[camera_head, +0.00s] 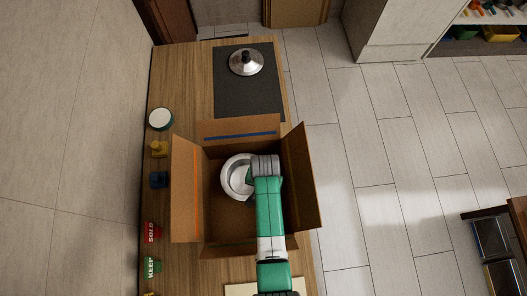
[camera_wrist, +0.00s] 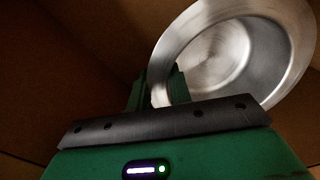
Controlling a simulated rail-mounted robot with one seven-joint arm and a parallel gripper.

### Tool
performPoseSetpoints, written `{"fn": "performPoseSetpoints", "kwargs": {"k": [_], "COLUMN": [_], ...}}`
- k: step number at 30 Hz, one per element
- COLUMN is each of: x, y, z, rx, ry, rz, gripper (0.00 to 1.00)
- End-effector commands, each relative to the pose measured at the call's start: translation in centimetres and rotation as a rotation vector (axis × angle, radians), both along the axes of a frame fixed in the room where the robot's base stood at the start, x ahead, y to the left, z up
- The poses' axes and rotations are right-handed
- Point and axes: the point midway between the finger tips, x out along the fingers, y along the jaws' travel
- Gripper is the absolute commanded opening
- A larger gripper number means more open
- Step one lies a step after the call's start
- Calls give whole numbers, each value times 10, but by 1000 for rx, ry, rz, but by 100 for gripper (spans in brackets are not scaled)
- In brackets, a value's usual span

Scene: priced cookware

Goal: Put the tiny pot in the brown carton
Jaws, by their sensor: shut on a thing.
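The tiny pot (camera_head: 236,177) is a round silver metal pot. In the head view it is inside the open brown carton (camera_head: 185,205), towards the middle and back, with its opening facing up. My gripper (camera_wrist: 165,88) reaches down into the carton and is shut on the pot's near rim. In the wrist view the pot (camera_wrist: 235,50) fills the upper right and looks tilted, its inside empty. My arm hides part of the pot and the carton's right inside. I cannot tell whether the pot touches the carton floor.
The carton's flaps stand spread outward. A silver lid (camera_head: 246,62) lies on a dark mat (camera_head: 262,100) behind it.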

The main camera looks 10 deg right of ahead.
Motion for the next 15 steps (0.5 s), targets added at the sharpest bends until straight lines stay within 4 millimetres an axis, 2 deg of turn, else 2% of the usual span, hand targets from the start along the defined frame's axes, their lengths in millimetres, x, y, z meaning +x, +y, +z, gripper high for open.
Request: {"fn": "performPoseSetpoints", "kwargs": {"k": [5, 6, 9, 15], "x": [0, 0, 0, 0], "y": [0, 0, 0, 0], "z": [-2, -3, -2, -2], "rx": [0, 0, 0, 0], "ry": [0, 0, 0, 0], "rz": [0, 0, 0, 0], "gripper": [0, 22, 42, 42]}}
